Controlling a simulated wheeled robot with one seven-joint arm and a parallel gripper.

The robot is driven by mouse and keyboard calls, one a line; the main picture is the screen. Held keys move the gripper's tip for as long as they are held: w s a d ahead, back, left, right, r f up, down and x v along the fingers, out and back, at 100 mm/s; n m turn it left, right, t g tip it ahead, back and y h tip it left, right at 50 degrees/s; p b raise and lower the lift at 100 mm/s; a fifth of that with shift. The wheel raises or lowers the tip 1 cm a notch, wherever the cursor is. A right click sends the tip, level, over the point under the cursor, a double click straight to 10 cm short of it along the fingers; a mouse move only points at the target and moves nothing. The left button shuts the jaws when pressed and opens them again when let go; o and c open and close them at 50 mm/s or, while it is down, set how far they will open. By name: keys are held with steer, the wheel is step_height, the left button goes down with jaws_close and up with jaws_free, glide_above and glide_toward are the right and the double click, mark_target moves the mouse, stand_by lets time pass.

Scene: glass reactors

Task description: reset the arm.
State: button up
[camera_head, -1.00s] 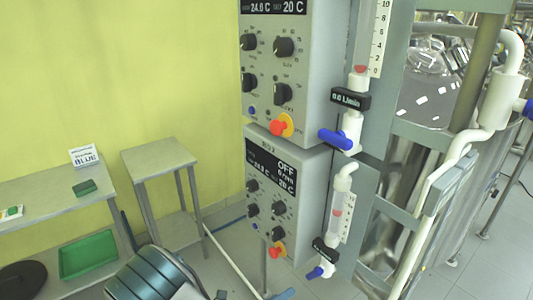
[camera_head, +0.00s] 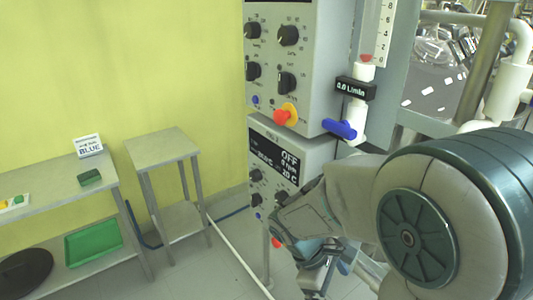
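My arm (camera_head: 420,220) fills the lower right of the head view. It reaches from the right edge toward the lower control box. My gripper (camera_head: 318,278) appears to be at the bottom middle, low in front of that box, partly cut off by the frame edge. Its fingers are too unclear to tell whether they are open or shut. The arm hides the lower flow meter and part of the lower control box (camera_head: 290,160), whose display reads OFF.
The upper control box (camera_head: 285,60) has knobs and a red-yellow button. A blue valve (camera_head: 340,128) sits beside it under a 0.0 L/min label.

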steer(key=s+r+m+t+y, duration=0.4)
steer(key=r+m, duration=0.5)
steer(key=m, duration=0.3)
steer(key=shift+d+t+y, duration=0.2)
steer(key=shift+t+y, duration=0.3)
steer(key=shift+y, duration=0.4)
steer(key=shift+s, duration=0.1)
stand_by(0.5)
